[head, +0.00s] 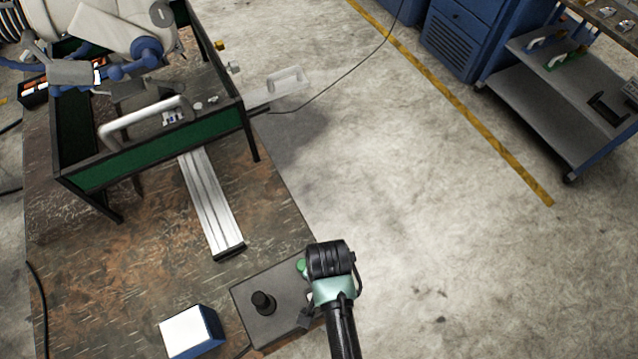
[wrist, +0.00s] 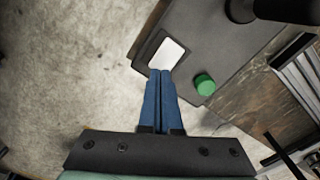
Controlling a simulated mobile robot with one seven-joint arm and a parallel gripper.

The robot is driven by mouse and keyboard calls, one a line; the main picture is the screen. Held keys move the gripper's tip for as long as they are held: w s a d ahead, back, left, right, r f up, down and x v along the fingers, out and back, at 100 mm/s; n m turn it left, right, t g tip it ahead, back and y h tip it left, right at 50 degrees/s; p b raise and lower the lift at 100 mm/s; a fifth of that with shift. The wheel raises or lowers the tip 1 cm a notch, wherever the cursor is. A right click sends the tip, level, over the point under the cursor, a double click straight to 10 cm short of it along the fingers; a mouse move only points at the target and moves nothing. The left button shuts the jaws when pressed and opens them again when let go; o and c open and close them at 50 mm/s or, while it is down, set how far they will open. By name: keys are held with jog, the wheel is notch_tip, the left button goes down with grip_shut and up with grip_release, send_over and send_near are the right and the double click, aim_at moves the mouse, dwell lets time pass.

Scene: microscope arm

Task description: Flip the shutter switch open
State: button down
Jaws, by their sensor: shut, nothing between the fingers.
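The shutter switch appears to be the white rocker (wrist: 167,54) in a dark frame on a dark grey control box (wrist: 200,35), near the box's edge in the wrist view. My gripper (wrist: 160,72) is shut and empty. Its blue fingertips overlap the lower edge of the white rocker in the picture; I cannot tell whether they touch it. In the head view the control box (head: 250,322) sits at the table's front right corner. My arm covers its right side there, hiding the switch and the fingertips.
A green button (wrist: 204,84) sits right of my fingers, also on the box. A black knob (head: 263,302) stands up from the box. A blue and white block (head: 190,332) lies to its left. A metal rail (head: 210,200) lies behind. Open floor is on the right.

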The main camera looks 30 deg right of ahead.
jog(key=shift+f+b, duration=0.65)
jog(key=shift+f, duration=0.45)
dwell(0.3)
jog(key=shift+r, duration=0.1)
notch_tip(320, 180, up, 7)
jog(key=p, duration=0.7)
jog(key=shift+p, duration=0.35)
